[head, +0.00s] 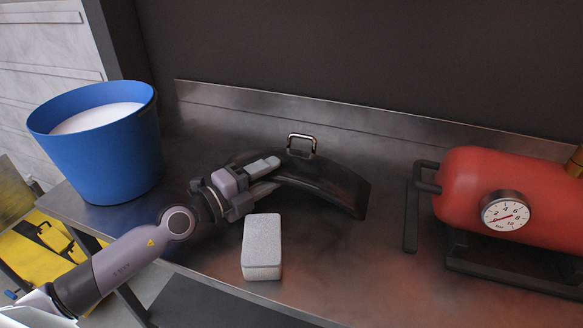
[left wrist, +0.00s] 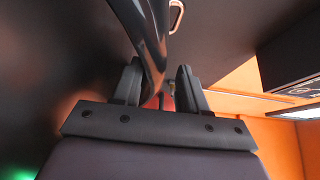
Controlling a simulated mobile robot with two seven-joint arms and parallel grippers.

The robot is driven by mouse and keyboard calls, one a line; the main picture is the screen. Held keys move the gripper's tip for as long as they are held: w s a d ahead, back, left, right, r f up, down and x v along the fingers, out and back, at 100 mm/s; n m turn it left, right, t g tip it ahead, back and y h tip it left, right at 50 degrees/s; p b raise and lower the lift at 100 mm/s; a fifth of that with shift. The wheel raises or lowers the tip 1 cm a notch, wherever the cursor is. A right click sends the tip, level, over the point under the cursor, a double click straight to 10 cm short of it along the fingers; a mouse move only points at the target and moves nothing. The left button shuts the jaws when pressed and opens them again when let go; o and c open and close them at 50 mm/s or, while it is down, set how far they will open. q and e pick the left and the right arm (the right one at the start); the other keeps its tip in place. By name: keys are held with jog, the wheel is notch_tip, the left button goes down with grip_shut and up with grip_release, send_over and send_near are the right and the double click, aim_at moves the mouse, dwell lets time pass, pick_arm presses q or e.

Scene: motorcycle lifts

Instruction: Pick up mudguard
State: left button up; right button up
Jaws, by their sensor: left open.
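The mudguard (head: 325,181) is a dark, glossy curved piece lying on the metal bench, with a metal loop handle (head: 301,139) at its back edge. My left gripper (head: 270,176) is at the mudguard's left end, with its fingers open. In the left wrist view the dark mudguard (left wrist: 147,45) runs down to between the two fingertips (left wrist: 158,82). I cannot tell whether the fingers touch it. The fingers partly hide its left end in the head view. My right gripper is not in view.
A light grey block (head: 262,247) stands on the bench just in front of my left gripper. A blue bucket (head: 105,150) with white contents is at the left. A red tank (head: 505,195) with a gauge is at the right. The metal bench (head: 330,270) is clear at front middle.

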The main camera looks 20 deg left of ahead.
aim_at(293, 165)
pick_arm(q)
jog(key=shift+x, duration=1.2)
grip_shut()
dwell(0.5)
jog(key=shift+r, duration=0.2)
